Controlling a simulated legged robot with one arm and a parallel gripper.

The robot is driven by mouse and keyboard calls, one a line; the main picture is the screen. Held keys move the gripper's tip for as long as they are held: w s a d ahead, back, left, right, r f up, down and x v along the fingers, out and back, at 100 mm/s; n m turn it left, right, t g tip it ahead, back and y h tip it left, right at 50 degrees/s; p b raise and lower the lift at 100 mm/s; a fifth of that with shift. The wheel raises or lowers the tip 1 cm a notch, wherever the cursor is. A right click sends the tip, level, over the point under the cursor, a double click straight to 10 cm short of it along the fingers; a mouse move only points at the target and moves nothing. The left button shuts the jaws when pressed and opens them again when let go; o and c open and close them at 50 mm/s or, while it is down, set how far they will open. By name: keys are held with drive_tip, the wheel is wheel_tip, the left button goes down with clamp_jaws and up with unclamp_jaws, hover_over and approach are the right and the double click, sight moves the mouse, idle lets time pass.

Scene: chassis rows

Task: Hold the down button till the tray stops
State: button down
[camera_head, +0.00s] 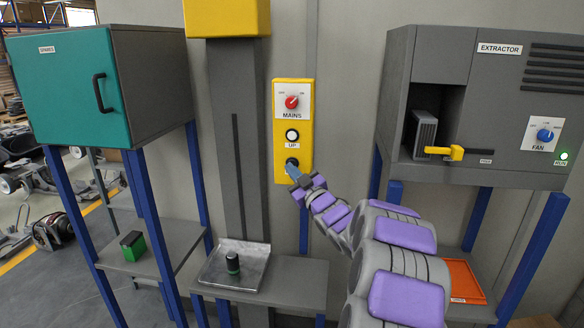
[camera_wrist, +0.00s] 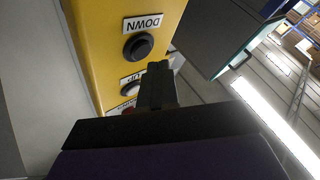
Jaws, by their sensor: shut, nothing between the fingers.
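The black down button (camera_head: 292,162) is at the bottom of the yellow control panel (camera_head: 278,132), below the white UP button (camera_head: 292,135). In the wrist view the button (camera_wrist: 138,46) shows beside its DOWN label. My gripper (camera_head: 292,171) is shut and empty, its tips close to the down button; it also shows in the wrist view (camera_wrist: 159,66). I cannot tell whether the tips touch or press the button. The metal tray (camera_head: 215,268) is low on the grey column (camera_head: 238,140), at about bench-top level. A dark cylinder with a green band (camera_head: 232,263) stands on it.
The red MAINS knob (camera_head: 292,102) is above the buttons. The teal spares cabinet (camera_head: 70,95) is at left, with a green and black block (camera_head: 133,246) on its lower shelf. The extractor unit (camera_head: 490,110) with a yellow handle (camera_head: 445,152) is at right, an orange tray (camera_head: 465,281) below.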

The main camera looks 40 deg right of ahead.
drive_tip(key=s+a+b, duration=0.1)
drive_tip(key=a, duration=0.1)
drive_tip(key=s+a+b, duration=0.2)
drive_tip(key=shift+s, duration=0.1)
idle(0.5)
drive_tip(key=shift+d, duration=0.1)
idle(0.3)
